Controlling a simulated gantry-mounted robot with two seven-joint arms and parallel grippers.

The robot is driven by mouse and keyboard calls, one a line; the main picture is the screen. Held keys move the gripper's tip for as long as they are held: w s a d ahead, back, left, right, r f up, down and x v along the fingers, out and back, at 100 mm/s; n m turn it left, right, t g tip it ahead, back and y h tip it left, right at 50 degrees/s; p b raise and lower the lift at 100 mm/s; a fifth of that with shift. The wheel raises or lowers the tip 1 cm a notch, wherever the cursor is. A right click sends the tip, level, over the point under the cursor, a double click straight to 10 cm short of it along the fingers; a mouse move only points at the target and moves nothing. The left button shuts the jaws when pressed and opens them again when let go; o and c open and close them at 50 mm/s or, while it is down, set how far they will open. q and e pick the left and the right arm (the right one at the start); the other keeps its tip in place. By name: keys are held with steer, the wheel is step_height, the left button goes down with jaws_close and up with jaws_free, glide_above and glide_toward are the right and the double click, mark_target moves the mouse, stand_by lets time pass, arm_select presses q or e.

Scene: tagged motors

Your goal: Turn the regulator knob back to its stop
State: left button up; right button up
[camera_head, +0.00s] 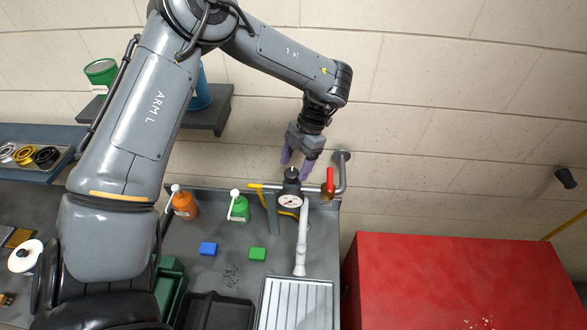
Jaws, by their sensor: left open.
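The regulator knob (292,173) is a small black cap on top of the regulator, above a round white-faced gauge (290,201). The regulator sits on a pipe at the back of the grey bench. My left gripper (297,168) comes down from above with its purple fingers open. The fingertips are close to the knob, one on its left and one on its right in the picture. I cannot tell whether they touch it. My right gripper is not in view.
A red-handled valve (329,182) stands just right of the regulator, and a yellow handle (262,187) is at its left. Green (239,208) and orange (185,205) bottles stand left. A red cabinet (450,285) is at right.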

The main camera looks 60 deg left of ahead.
arm_select(q)
steer(key=shift+x, duration=1.05)
steer(key=shift+c, duration=0.3)
steer(key=c, duration=1)
